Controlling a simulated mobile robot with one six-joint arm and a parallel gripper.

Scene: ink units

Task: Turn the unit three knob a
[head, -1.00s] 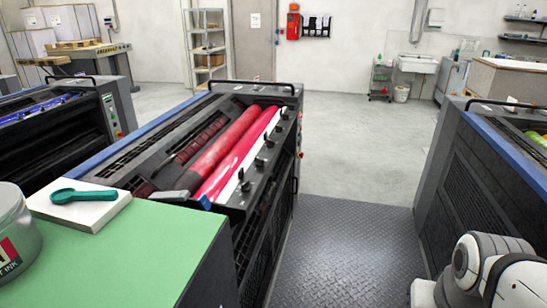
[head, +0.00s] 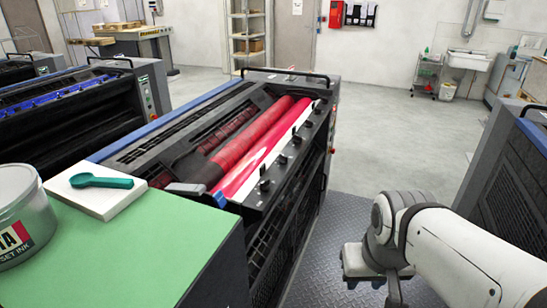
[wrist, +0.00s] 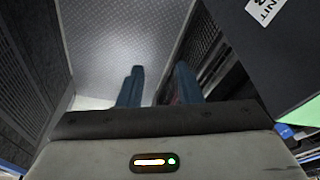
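The unit with red ink rollers (head: 254,137) stands in the middle of the head view. Several small black knobs sit in a row along its right side, the nearest knob (head: 264,185) at the front end. I cannot read which unit it is or which knob is a. In the wrist view my gripper (wrist: 158,80) has its two blue-grey fingers apart, with nothing between them but floor. It points down beside a dark machine side. The gripper's fingers are not clear in the head view, where my white arm fills the lower right.
A green-topped cabinet (head: 140,250) holds an ink can (head: 22,220) and a teal spoon (head: 100,181) on a white block. Another unit (head: 60,110) with blue ink is at left. A dark machine (head: 505,180) stands at right. The metal walkway (head: 345,215) between is clear.

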